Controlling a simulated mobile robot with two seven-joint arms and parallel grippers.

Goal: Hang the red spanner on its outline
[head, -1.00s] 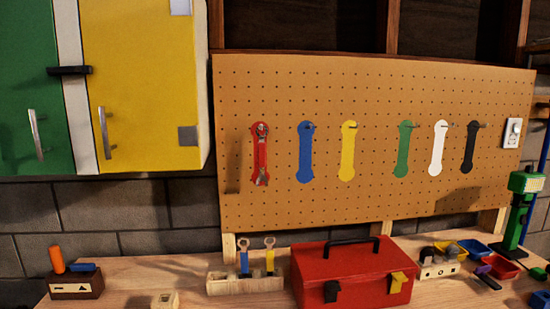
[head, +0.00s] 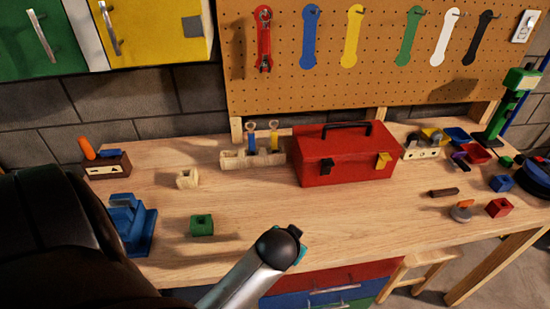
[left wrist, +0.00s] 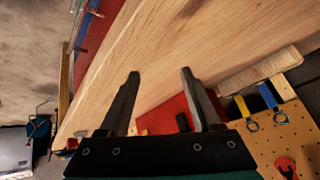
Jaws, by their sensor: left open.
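The red spanner (head: 263,45) hangs upright over the red outline (head: 262,22) on the pegboard (head: 335,78), with metal showing at its top and bottom ends. The outline's red end also shows at the lower right corner of the left wrist view (left wrist: 286,168). My left gripper (left wrist: 160,72) is open, with nothing between its fingers, above the wooden bench. It is well apart from the spanner. Its fingers are not clear in the head view, where part of my arm covers the lower left. My right gripper is not in view.
Blue, yellow, green, white and black outlines line the pegboard. A red toolbox (head: 343,158) and a wooden rack (head: 252,158) with blue and yellow spanners stand below. A blue vise-like tool (head: 133,226) and a green block (head: 201,226) are at left. Mid-bench is mostly clear.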

